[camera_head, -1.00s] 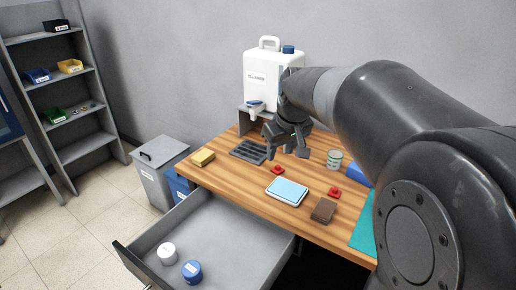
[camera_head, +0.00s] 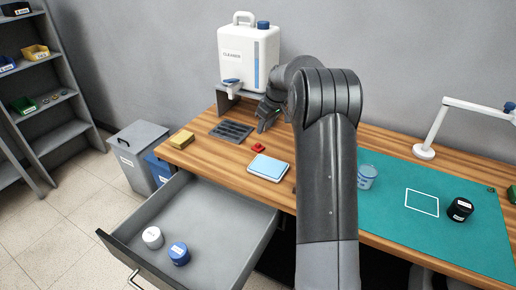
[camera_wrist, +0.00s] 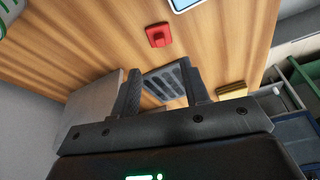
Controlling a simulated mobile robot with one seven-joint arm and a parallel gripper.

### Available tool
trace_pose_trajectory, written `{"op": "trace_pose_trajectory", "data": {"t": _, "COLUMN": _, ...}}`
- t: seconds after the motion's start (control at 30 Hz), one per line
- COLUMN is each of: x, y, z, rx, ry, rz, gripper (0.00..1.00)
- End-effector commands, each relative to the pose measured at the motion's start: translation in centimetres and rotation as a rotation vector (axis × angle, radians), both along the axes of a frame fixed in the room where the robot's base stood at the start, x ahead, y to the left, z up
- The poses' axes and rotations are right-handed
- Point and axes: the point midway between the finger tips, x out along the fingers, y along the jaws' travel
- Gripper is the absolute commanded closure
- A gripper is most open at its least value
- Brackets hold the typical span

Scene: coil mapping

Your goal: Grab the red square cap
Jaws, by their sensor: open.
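A small red cap (camera_head: 258,147) lies on the wooden desk, between the dark slotted tray and the blue-topped pad. In the wrist view the red cap (camera_wrist: 158,36) looks roughly square with a raised middle, and lies beyond my fingertips. My gripper (camera_head: 265,121) is above the back of the desk, near the tray, up and to the right of the cap. In the wrist view its two fingers (camera_wrist: 160,72) are apart with nothing held between them; the tray (camera_wrist: 165,82) shows behind the gap.
A cleaner jug (camera_head: 247,62) stands at the back on a grey stand. A yellow sponge (camera_head: 181,139) and the blue-topped pad (camera_head: 268,167) are on the desk. An open drawer (camera_head: 205,215) juts out in front. My arm hides the desk's middle; a teal mat (camera_head: 400,225) lies right.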

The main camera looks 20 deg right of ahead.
Motion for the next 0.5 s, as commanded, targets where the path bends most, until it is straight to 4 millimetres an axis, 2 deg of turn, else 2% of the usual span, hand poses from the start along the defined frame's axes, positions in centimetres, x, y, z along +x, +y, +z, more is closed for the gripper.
{"op": "trace_pose_trajectory", "data": {"t": 0.27, "x": 1.0, "y": 0.8, "z": -4.0, "rx": 0.001, "ry": 0.004, "rz": 0.001, "gripper": 0.58}}
{"op": "trace_pose_trajectory", "data": {"t": 0.5, "x": 1.6, "y": 1.1, "z": -5.8, "rx": 0.001, "ry": 0.003, "rz": 0.0, "gripper": 0.58}}
